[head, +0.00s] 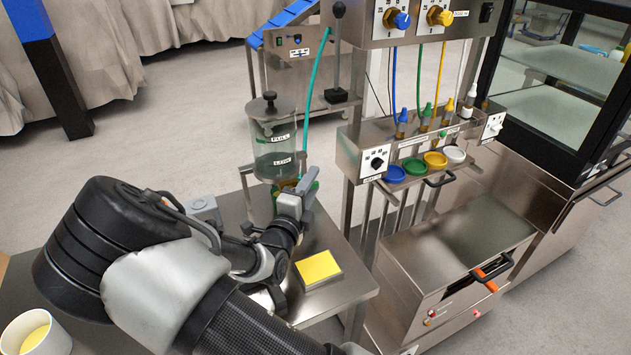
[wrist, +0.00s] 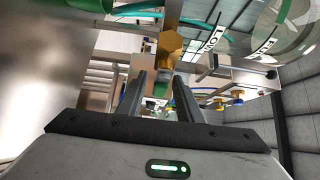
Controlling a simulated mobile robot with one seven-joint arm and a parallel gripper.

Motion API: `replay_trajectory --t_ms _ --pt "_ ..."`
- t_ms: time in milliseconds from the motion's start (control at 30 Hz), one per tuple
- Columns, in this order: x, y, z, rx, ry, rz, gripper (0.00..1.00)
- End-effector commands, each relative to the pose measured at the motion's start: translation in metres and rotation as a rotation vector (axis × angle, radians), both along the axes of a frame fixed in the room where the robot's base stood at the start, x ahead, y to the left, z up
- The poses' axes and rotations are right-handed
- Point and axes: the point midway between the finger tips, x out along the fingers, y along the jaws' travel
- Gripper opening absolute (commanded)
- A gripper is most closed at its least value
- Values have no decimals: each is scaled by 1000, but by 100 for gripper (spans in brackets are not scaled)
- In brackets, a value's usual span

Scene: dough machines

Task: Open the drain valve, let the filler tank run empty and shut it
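The filler tank (head: 274,150) is a clear cylinder with a dark-knobbed lid and FULL and LOW labels, above the steel side table. Its liquid level is hard to tell. My gripper (head: 303,190) is beside the tank's foot, partly covering the fittings there. In the wrist view my gripper's fingers (wrist: 160,84) are apart, with a brass fitting (wrist: 168,48) just beyond the tips. The tank's curved wall (wrist: 285,30) with LOW label is at upper right. No contact is clear.
A yellow-topped block (head: 318,267) lies on the steel table (head: 345,281) to the right of my arm. A control panel (head: 360,165) with coloured cups and nozzles stands at right. A teal hose (head: 315,95) rises behind the tank. A cup (head: 35,333) is at lower left.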

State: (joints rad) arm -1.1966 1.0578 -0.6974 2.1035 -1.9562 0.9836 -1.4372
Motion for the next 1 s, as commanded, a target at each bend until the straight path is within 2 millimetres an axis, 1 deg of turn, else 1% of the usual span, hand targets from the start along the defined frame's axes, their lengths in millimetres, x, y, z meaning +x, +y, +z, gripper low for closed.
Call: replay_trajectory --t_ms 33,100,200,333,567,767,1000 --pt "7 -4 -2 1 -1 -3 33" --pt "16 -7 -2 1 0 -1 33" --pt "23 -10 -1 1 0 -2 33" --pt "28 -11 0 0 1 0 33" --pt "28 -12 0 0 1 0 33" --pt "28 -12 0 0 1 -1 1" --pt "28 -11 1 2 0 -1 0"
